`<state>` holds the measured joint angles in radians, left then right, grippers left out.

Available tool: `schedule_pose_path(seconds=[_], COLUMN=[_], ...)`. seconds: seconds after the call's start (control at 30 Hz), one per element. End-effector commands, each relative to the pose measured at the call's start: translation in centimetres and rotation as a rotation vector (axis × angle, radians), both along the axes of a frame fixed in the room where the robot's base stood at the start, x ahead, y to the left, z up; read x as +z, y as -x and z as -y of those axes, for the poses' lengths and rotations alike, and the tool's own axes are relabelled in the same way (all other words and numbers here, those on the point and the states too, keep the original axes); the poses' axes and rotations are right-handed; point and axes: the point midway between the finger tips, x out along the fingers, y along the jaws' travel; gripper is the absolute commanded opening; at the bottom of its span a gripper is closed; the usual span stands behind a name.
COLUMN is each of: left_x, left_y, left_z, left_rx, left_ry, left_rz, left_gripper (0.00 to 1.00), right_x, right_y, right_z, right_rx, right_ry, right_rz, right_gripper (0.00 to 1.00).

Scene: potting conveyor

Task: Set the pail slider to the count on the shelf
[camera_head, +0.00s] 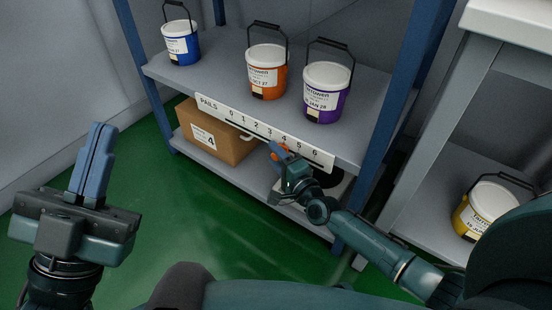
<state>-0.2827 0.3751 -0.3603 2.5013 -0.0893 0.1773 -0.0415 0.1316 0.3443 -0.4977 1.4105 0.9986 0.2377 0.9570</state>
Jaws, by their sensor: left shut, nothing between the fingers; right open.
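Three lidded pails stand on the upper shelf (217,75): a blue pail (181,42), an orange pail (267,72) and a purple pail (327,92). A white scale strip (215,106) on the shelf's front edge reads PAILS and 0 to 6, with a dark slot under the numbers. My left gripper (98,150) is shut and empty, well left of the shelf.
A cardboard box (222,142) labelled 4 sits on the lower shelf. A yellow pail (486,211) stands on a separate grey unit at right. Blue posts (145,75) frame the shelf. Green floor (170,220) lies open between my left gripper and the shelf.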

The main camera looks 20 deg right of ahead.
Motion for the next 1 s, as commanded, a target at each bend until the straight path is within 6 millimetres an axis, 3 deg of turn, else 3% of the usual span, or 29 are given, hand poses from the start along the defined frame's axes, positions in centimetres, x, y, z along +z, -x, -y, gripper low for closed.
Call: schedule_pose_path(seconds=[0.33, 0.83, 1.0], left_x=[0.24, 0.25, 0.23], left_y=[0.06, 0.06, 0.07], left_z=[-0.01, -0.01, -0.01], left_rx=[0.0, -0.001, -0.001], left_ry=[-0.002, -0.002, -0.001], left_rz=[0.016, 0.015, 0.014], left_gripper=[0.0, 0.0, 0.0], right_x=[0.05, 0.04, 0.04], right_y=[-0.35, -0.33, -0.33], right_z=[-0.12, -0.1, -0.1], right_rx=[0.0, 0.0, 0.0], right_ry=[-0.001, -0.001, 0.0], right_rz=[0.0, 0.0, 0.0], right_gripper=[0.41, 0.0, 0.0])
